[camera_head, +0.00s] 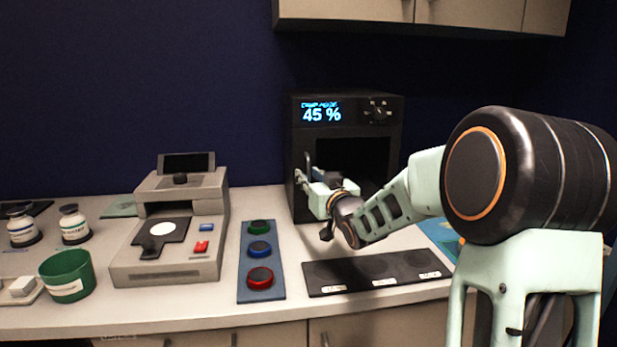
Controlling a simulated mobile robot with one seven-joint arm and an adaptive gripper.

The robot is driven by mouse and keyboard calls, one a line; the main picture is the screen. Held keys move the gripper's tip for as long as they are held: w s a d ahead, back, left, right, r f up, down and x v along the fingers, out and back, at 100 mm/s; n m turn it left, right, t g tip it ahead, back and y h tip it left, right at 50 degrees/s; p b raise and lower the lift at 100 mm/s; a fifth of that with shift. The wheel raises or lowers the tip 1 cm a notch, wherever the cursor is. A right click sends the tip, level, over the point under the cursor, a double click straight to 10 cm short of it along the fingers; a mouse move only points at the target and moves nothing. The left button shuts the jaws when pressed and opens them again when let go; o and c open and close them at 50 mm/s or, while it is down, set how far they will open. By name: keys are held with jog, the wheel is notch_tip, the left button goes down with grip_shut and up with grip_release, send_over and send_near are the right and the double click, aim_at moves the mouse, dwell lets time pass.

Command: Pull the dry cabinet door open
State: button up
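The dry cabinet (347,110) is a black box at the back of the counter, with a lit blue "45 %" display and a knob on its top panel. Its front has a dark window area (372,152). A slim upright handle (308,160) shows at the left of the front. My gripper (303,180) is at this handle, its fingertips at or very near the bar's lower part. The fingers are small and partly overlapped, so whether they are closed on the bar is unclear. My wrist and arm hide the cabinet's lower right front.
A grey instrument (170,265), a blue strip with green, blue and red round pads (261,276), and a black mat (372,273) lie on the counter before the cabinet. A green cup (67,276) and two bottles stand left. Wall cupboards (470,12) hang above.

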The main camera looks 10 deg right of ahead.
jog(key=shift+w, duration=0.35)
jog(key=shift+c, duration=0.2)
grip_shut()
